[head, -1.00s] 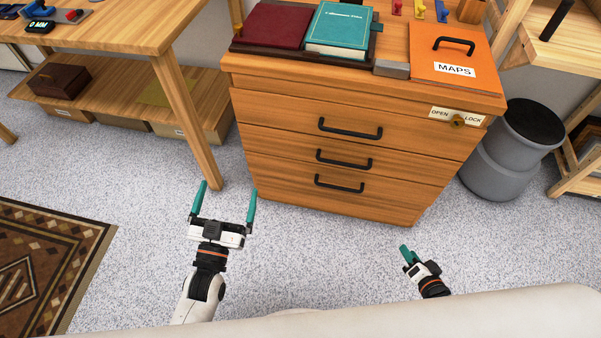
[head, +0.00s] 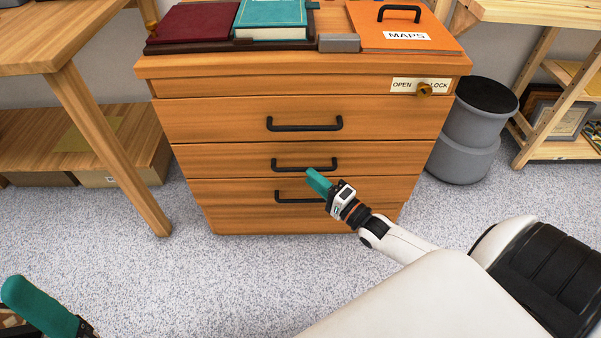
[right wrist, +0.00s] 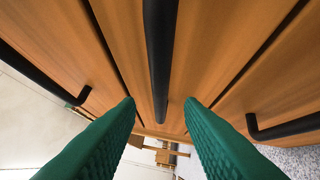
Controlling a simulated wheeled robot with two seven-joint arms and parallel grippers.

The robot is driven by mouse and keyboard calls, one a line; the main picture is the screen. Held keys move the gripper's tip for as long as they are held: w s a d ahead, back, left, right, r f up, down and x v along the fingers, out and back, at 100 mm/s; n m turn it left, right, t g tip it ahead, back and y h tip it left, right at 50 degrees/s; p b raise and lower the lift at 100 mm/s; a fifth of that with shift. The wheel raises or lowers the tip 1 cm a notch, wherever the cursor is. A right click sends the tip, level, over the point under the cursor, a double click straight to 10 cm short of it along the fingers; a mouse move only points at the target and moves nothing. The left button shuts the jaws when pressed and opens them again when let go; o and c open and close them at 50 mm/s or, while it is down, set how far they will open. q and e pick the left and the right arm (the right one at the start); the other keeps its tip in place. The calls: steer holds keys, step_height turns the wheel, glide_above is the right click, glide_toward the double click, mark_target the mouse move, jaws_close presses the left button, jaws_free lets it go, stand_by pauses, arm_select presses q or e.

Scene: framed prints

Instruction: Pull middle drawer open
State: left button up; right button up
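The wooden cabinet (head: 200,115) has stacked drawers, all flush. The middle drawer (head: 230,160) has a black bar handle (head: 290,163); in the right wrist view this handle (right wrist: 160,50) runs down the centre. My right gripper (head: 318,182) is at the right end of the middle handle in the head view. In the right wrist view its teal fingers (right wrist: 160,105) are open, one on each side of the handle's line; contact cannot be told. My left gripper (head: 40,305) is at the bottom left corner, mostly cut off, with one teal finger showing, away from the cabinet.
The top handle (head: 305,126) and the lower handle (head: 292,197) lie close above and below. A brass key knob (head: 424,88) sits on the OPEN/LOCK plate. A grey bin (head: 470,130) stands right of the cabinet; a table leg (head: 110,150) stands left. Floor in front is clear.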

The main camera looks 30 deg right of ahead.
mark_target(302, 168)
steer(key=b+x, duration=0.1)
steer(key=x, duration=0.4)
steer(key=shift+f, duration=0.1)
steer(key=shift+s, duration=0.1)
jaws_close()
